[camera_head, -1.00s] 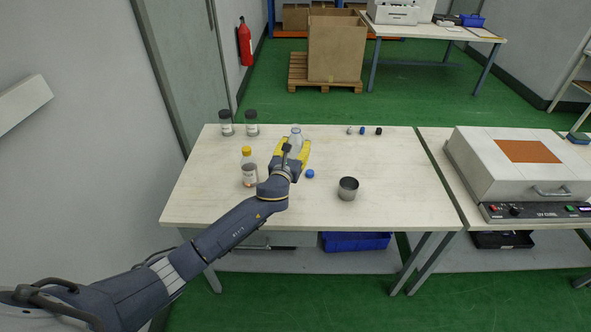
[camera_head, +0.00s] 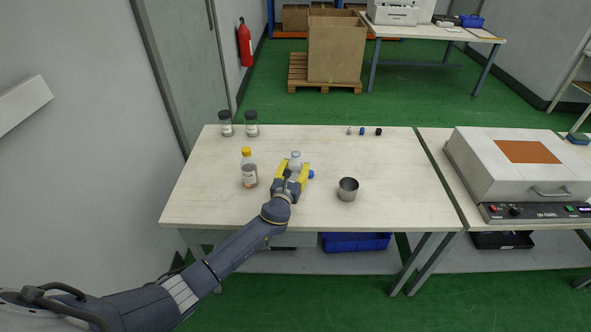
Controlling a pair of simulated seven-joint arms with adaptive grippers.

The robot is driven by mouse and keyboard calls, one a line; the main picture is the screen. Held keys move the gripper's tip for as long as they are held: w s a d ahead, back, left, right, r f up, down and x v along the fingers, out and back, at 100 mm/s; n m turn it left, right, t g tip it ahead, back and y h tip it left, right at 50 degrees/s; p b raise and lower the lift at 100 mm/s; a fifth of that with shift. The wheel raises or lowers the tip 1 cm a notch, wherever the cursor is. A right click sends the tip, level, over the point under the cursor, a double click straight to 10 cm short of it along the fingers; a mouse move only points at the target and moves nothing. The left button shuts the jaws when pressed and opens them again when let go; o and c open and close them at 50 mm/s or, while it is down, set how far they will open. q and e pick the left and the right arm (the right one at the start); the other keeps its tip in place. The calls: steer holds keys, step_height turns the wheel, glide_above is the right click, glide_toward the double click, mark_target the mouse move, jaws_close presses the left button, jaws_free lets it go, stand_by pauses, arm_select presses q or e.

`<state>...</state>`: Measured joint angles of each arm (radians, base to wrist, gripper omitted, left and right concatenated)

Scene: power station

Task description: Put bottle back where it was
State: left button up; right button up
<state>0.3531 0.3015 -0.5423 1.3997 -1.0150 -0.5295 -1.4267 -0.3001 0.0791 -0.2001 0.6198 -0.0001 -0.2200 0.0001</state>
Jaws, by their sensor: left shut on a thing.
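My left gripper (camera_head: 292,174), with yellow fingers, is shut on a clear bottle (camera_head: 295,160) over the middle of the white table (camera_head: 385,208). The bottle's top shows above the fingers; its lower part is hidden by the gripper, so I cannot tell whether it touches the table. A blue cap (camera_head: 311,174) lies just right of the fingers. A bottle with a yellow cap (camera_head: 248,170) stands upright to the left of the gripper. My right gripper is not in view.
Two dark-capped jars (camera_head: 226,124) (camera_head: 251,124) stand at the back left. Several small caps (camera_head: 363,131) lie at the back right. A UV device (camera_head: 520,165) sits on the neighbouring table. The table's back middle is clear.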

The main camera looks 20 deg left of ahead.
arm_select(q)
steer(key=shift+f, duration=0.25)
steer(key=shift+f, duration=0.15)
steer(key=o, duration=1.3)
steer(key=shift+c, duration=0.2)
steer(key=s, duration=1.2)
